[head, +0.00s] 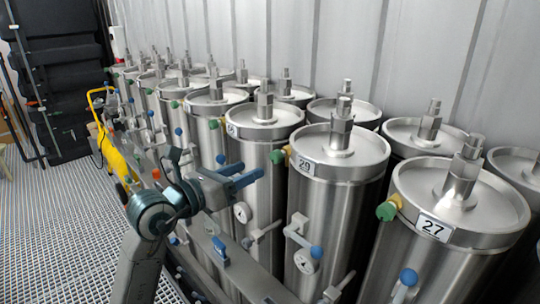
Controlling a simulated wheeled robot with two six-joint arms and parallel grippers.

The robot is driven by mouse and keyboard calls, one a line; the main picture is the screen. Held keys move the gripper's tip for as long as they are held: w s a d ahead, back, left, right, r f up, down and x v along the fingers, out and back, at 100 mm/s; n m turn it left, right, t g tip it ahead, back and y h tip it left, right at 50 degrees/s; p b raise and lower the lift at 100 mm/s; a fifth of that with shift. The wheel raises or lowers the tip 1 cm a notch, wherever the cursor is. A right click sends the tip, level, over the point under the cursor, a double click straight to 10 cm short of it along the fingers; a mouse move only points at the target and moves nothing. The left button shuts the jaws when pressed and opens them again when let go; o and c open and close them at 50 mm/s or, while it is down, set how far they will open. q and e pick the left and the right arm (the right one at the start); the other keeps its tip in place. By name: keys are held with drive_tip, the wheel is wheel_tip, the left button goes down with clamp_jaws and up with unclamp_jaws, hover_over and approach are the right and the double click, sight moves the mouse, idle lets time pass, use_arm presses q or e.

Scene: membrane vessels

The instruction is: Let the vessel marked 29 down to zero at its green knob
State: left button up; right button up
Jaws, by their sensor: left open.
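The vessel marked 29 (340,200) is a tall steel cylinder right of centre, with its number plate (305,167) near the top. Its green knob (277,157) sits on the upper left side, on a yellow fitting. My right gripper is not in view.
The vessel marked 27 (400,260) stands nearer on the right, with its own green knob (386,211). More vessels run back to the left in rows against a corrugated wall (340,40). Levers and gauges stick out in front. The grated floor (60,230) is open at left.

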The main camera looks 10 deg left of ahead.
sight(273, 158)
use_arm(q)
drive_tip(key=p+x, duration=0.2)
drive_tip(key=x, duration=0.5)
drive_tip(key=shift+r, duration=0.1)
drive_tip(key=shift+w+d+p, duration=0.25)
drive_tip(key=shift+w+p, duration=0.05)
drive_tip(key=shift+w, duration=0.25)
drive_tip(key=c, duration=1)
